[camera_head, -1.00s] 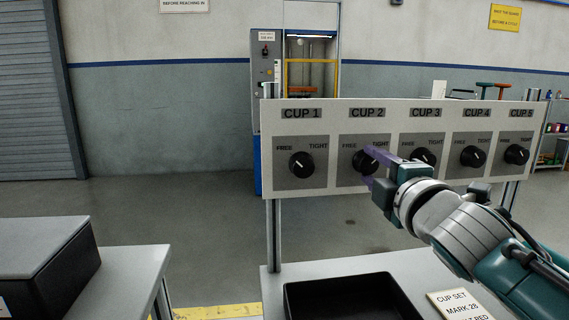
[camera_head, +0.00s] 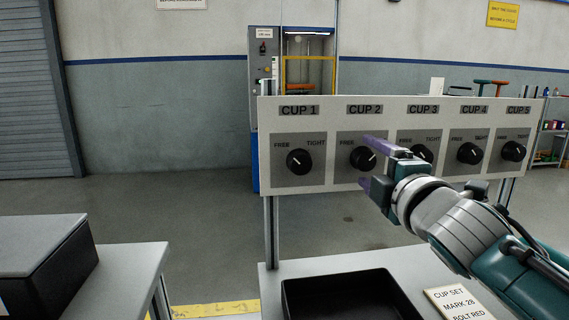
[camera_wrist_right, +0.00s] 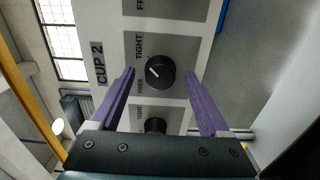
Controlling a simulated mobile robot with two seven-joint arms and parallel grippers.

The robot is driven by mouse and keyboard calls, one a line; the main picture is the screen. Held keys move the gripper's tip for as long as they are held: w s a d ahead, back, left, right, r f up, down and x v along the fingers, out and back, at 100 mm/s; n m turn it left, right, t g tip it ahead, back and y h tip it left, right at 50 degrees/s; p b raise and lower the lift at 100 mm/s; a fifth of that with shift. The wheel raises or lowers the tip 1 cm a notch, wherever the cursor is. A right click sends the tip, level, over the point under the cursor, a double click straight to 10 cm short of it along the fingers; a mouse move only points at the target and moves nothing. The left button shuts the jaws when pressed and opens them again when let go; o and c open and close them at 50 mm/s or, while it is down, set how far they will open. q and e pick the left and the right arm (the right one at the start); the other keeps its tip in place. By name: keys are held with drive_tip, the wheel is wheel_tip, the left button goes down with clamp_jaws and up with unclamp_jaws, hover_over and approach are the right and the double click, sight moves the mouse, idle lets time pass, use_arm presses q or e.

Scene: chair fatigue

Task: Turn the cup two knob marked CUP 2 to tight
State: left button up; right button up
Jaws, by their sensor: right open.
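The CUP 2 knob (camera_head: 362,159) is a round black knob with a white mark, on the grey plate under the CUP 2 label, FREE at left and TIGHT at right. It also shows in the right wrist view (camera_wrist_right: 160,73), where its mark slants toward the TIGHT side; the mark is hard to read in the head view. My right gripper (camera_head: 366,161) is open, its purple fingers above and below the knob. In the right wrist view my right gripper (camera_wrist_right: 160,84) has the knob between its fingertips, with clear gaps on both sides. My left gripper is not in view.
The CUP 1 knob (camera_head: 299,161) is to the left and the CUP 3 knob (camera_head: 420,153), partly behind my right fingers, is to the right. A black tray (camera_head: 350,281) and a sign card (camera_head: 459,302) lie below the panel. A black box (camera_head: 38,262) stands at left.

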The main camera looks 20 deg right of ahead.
drive_tip(key=p+v, duration=0.1)
drive_tip(key=v, duration=0.9)
drive_tip(key=shift+p, duration=0.3)
drive_tip(key=shift+w, duration=0.15)
